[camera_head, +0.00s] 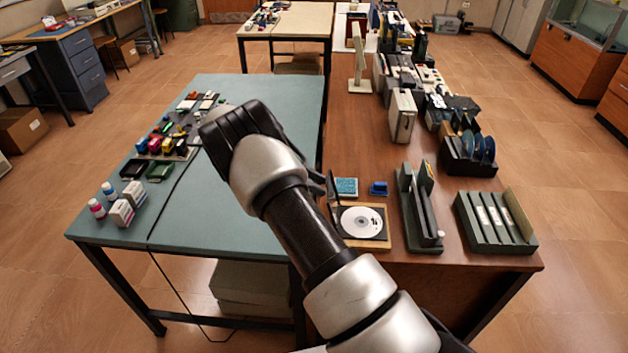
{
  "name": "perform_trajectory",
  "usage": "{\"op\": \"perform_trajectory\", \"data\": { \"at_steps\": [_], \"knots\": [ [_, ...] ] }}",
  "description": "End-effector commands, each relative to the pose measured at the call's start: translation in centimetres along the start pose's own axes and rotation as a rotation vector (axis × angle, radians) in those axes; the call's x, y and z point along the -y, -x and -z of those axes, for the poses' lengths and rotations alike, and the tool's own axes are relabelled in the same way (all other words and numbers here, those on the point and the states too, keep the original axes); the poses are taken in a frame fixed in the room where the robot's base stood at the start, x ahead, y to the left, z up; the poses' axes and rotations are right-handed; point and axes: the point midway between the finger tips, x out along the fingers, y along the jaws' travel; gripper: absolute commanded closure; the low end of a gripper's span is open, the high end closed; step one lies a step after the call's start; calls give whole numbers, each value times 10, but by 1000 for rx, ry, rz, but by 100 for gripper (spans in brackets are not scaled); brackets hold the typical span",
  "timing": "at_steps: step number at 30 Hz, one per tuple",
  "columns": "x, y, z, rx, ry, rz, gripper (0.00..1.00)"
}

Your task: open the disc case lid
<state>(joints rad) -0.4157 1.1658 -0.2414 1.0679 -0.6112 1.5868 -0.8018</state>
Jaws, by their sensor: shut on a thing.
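The disc case (379,238) lies on a tan board at the near left of the brown table, with a white disc (360,222) showing inside it. Its dark lid (333,188) stands up steeply at the case's left side. My gripper (322,184) shows only as a small dark part beside the lid, mostly hidden behind my own arm. It is shut on the lid at its raised edge. The fingertips are too small and covered to see in detail.
A blue patterned square (346,187) and a small blue block (378,188) lie behind the case. A dark upright stand (422,215) is close on its right, with a slotted rack (495,222) beyond. The green table (240,190) adjoins on the left.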

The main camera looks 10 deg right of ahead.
Motion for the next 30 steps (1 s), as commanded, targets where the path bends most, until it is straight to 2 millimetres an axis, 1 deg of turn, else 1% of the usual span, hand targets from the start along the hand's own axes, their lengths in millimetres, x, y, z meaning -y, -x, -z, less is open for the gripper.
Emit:
{"op": "perform_trajectory", "data": {
  "at_steps": [1,16,17,19,20,30],
  "knots": [
    [3,-3,9,-11,9,7,100],
    [4,-5,10,-9,11,9,100],
    [4,-5,10,-8,11,9,68],
    [3,-5,8,-7,9,8,56],
    [3,-5,8,-7,9,8,53],
    [1,0,5,-5,3,4,53]
  ]
}}
